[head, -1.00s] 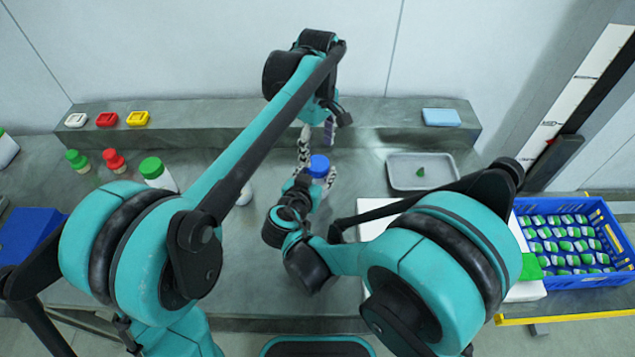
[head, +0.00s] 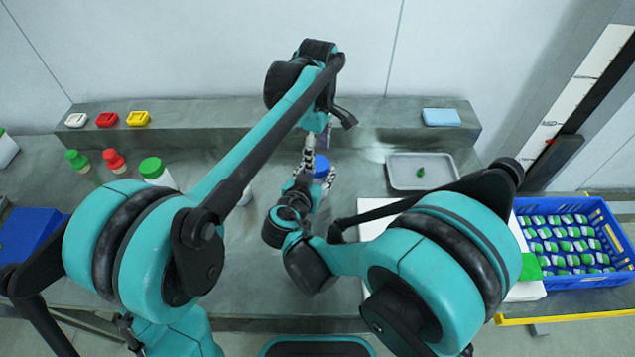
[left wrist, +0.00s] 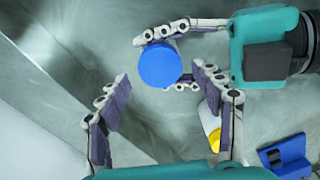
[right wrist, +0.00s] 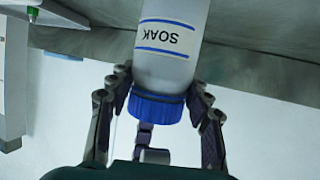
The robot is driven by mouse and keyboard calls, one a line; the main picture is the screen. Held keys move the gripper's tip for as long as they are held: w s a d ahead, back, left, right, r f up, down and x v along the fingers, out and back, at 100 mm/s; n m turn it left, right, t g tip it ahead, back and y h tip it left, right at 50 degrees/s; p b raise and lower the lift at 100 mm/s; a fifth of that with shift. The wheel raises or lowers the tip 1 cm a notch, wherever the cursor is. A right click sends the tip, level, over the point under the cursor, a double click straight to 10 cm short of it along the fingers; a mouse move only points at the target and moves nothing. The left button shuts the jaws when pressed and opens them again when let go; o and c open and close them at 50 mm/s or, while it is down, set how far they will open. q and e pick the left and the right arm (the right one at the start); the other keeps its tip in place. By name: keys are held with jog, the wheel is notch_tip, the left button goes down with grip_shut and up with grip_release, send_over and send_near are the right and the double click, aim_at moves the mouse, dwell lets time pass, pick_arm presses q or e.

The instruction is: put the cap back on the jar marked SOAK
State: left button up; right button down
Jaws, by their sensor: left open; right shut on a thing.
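The jar marked SOAK (right wrist: 168,55) is white with a blue-lined label and appears upside down in the right wrist view. A blue cap (right wrist: 158,108) sits over its mouth; I cannot tell how tightly. The cap also shows in the left wrist view (left wrist: 160,65) and the head view (head: 321,166). My right gripper (right wrist: 162,82) is shut on the jar, fingers on both sides just below the cap. My left gripper (left wrist: 160,78) is open and empty, its fingers spread close to the cap, apparently apart from it. In the head view, its fingers partly hide the cap.
A white bottle with a yellow cap (left wrist: 214,138) stands near the jar. Green- and red-capped containers (head: 113,160) stand at the left. A grey tray (head: 421,182) with a green piece lies at the right. A blue crate (head: 570,279) is at far right.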

aim_at(318, 163)
pick_arm(q)
jog(key=shift+f, duration=1.55)
jog(key=c, duration=1.2)
jog(key=m, duration=0.3)
jog(key=o, duration=1.3)
jog(key=shift+c, duration=0.2)
jog(key=shift+r, duration=0.1)
